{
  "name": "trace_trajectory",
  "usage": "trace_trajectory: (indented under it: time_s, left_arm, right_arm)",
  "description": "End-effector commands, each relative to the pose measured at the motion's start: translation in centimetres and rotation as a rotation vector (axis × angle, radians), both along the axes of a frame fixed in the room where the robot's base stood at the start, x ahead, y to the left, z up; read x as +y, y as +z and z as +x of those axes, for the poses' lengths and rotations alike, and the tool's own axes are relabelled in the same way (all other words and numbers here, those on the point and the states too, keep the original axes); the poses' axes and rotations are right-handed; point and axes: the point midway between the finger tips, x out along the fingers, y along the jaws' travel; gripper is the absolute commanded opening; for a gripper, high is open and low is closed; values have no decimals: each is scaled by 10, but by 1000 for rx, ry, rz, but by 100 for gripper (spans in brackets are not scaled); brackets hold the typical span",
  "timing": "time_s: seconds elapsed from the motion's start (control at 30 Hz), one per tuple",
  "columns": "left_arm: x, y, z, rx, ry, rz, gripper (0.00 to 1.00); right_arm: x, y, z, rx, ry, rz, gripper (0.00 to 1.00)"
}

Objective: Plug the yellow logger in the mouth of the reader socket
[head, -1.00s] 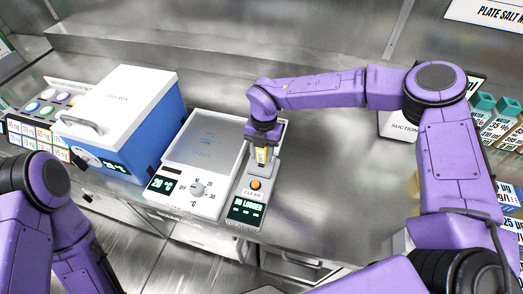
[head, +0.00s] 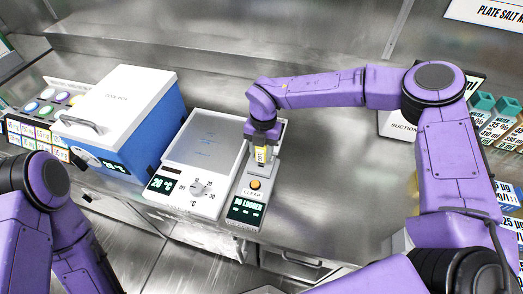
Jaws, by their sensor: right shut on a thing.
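The logger is above or at the back part of the grey reader (head: 241,187).
A white device with a dial and a "20 °C" display (head: 163,185) stands directly left of the reader. Further left is a blue cool box with a white lid (head: 120,88). Bare steel bench (head: 325,170) lies right of the reader. A suction unit (head: 398,127) stands behind my right arm.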

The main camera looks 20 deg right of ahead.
Motion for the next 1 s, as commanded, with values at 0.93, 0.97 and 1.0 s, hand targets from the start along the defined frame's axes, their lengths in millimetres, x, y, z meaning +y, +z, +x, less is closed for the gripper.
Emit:
trace_trajectory:
  time_s: [0.93, 0.97, 1.0]
  left_arm:
    - [0, -13, 0, 0, 0, 0, 0]
    - [0, -14, 0, 0, 0, 0, 0]
    - [0, -15, 0, 0, 0, 0, 0]
  right_arm:
    - [0, -19, 0, 0, 0, 0, 9]
    - [0, -20, 0, 0, 0, 0, 9]
    - [0, -21, 0, 0, 0, 0, 9]
